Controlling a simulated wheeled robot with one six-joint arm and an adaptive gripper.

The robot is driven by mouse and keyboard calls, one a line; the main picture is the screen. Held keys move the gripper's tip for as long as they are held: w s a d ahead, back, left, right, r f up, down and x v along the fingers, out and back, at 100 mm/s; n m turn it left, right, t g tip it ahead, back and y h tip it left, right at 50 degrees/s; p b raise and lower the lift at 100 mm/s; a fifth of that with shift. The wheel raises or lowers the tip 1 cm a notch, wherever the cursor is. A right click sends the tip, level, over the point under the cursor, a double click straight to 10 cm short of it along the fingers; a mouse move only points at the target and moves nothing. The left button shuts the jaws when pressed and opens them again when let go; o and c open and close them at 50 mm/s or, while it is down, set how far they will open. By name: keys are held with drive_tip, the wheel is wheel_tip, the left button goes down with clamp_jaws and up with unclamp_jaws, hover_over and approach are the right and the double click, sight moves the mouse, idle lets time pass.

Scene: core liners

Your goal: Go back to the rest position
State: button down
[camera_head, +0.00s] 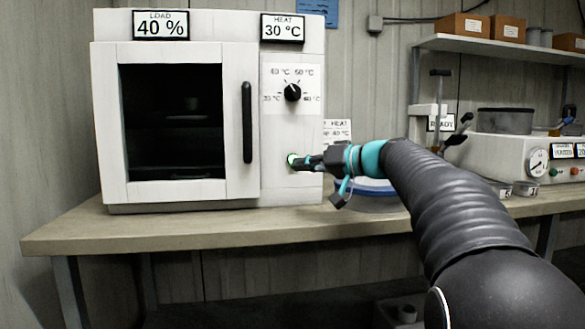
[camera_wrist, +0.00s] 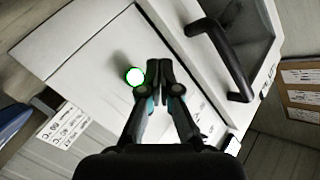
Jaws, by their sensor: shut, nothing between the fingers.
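My arm reaches across from the right in the head view, and my gripper (camera_head: 303,162) is at the white oven's front panel, right beside a lit green button (camera_head: 291,159). In the wrist view my gripper (camera_wrist: 160,68) is shut and empty, its fingertips close together just right of the green button (camera_wrist: 134,77). I cannot tell whether the fingertips touch the panel. The white oven (camera_head: 238,110) has a closed door with a dark window and a black handle (camera_head: 247,122). Its dial (camera_head: 292,92) sits above the button, and its displays read load 40 % and heat 30 °C.
The oven stands on a wooden bench (camera_head: 150,230). A round blue-rimmed container (camera_head: 372,190) is partly hidden behind my arm. To the right is a device with a gauge (camera_head: 537,162). A wall shelf (camera_head: 500,48) with cardboard boxes hangs above.

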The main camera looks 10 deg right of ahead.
drive_tip(key=shift+s, duration=0.35)
drive_tip(key=s+a+f+m+g+h+p, duration=0.1)
drive_tip(key=s+a+f+g+h, duration=0.15)
drive_tip(key=s+f, duration=0.55)
drive_tip(key=s+a+f+g+h+p, duration=0.1)
drive_tip(key=s+a+f+g+h, duration=0.3)
drive_tip(key=s, duration=0.6)
drive_tip(key=s+d+f+h+p, duration=0.1)
drive_tip(key=s+d+f+h, duration=0.1)
drive_tip(key=s+f, duration=0.6)
drive_tip(key=s+d+f+h+p, duration=0.1)
drive_tip(key=s+d+f+h, duration=0.2)
drive_tip(key=s+f, duration=0.5)
drive_tip(key=s, duration=0.2)
drive_tip(key=shift+s+d+f+m, duration=0.15)
drive_tip(key=shift+s+f+m, duration=0.05)
drive_tip(key=shift+s+m, duration=0.15)
drive_tip(key=shift+t, duration=0.25)
